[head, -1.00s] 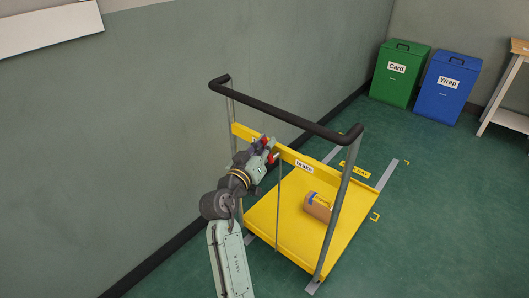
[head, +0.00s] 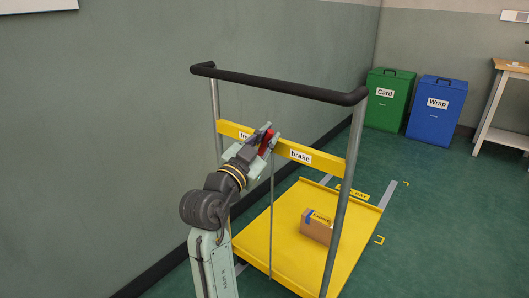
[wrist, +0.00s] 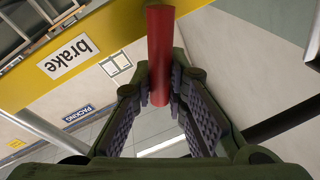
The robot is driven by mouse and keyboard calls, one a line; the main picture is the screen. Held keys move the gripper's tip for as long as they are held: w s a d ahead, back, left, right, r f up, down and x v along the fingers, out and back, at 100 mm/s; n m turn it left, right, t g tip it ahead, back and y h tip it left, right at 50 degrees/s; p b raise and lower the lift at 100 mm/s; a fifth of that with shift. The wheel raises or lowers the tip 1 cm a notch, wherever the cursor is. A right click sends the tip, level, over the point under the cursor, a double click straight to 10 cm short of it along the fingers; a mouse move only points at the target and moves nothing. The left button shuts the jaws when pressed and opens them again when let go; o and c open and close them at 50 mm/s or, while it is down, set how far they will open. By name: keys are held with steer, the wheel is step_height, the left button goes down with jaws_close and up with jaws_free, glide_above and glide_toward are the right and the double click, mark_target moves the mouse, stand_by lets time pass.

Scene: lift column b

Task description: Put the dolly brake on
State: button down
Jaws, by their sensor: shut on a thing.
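The yellow dolly (head: 262,252) stands on the green floor with its black-topped push handle (head: 280,86) towards me. A yellow crossbar carries a "brake" label (head: 300,156) on the right and a partly hidden label (head: 244,136) on the left. A thin upright lever (head: 271,215) ends in a red grip (head: 267,138) between the labels. My gripper (head: 270,137) is shut on this red grip. In the wrist view the red grip (wrist: 160,50) lies between my fingers, and the "brake" label (wrist: 68,58) is to its left, apart from it.
A cardboard box (head: 317,229) sits on the dolly deck. The grey wall (head: 110,130) is close on the left. Green (head: 386,98) and blue (head: 437,106) bins and a table (head: 505,105) stand at the back right. Floor right of the dolly is clear.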

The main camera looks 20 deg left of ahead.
steer(key=shift+d+f+m+b, duration=0.2)
steer(key=shift+m+b, duration=0.4)
steer(key=shift+b, duration=0.05)
steer(key=shift+h, duration=0.3)
steer(key=c, duration=1.6)
jaws_free()
steer(key=shift+o, duration=0.2)
steer(key=shift+r, duration=0.15)
